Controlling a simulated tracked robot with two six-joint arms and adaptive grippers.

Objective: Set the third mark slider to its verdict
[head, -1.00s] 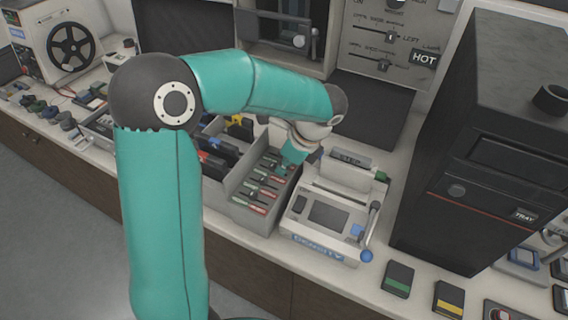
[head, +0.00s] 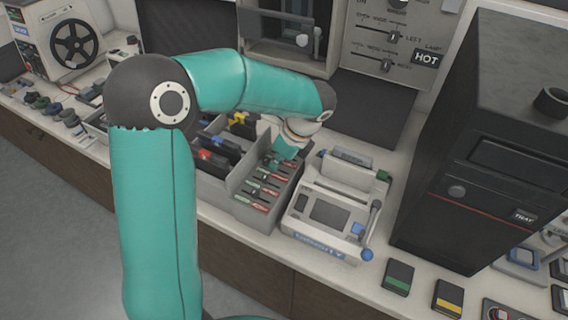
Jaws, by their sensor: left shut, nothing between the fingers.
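The grey tray of mark sliders (head: 238,211) stands in the middle of the bench. Its row of small sliders with red and green strips (head: 262,190) runs from front to back. I cannot tell which slider is the third, and the strips are too small to read. My left gripper (head: 282,158) is shut and empty over the far end of this row. It hides the sliders there, and I cannot tell whether it touches one. My right gripper is not in view.
Dark and coloured items sit in compartments (head: 212,158) left of the sliders. The white density device (head: 325,213) with a blue-knobbed lever stands close on the right. A tall black machine (head: 480,150) stands farther right. A dark mat (head: 375,105) lies behind.

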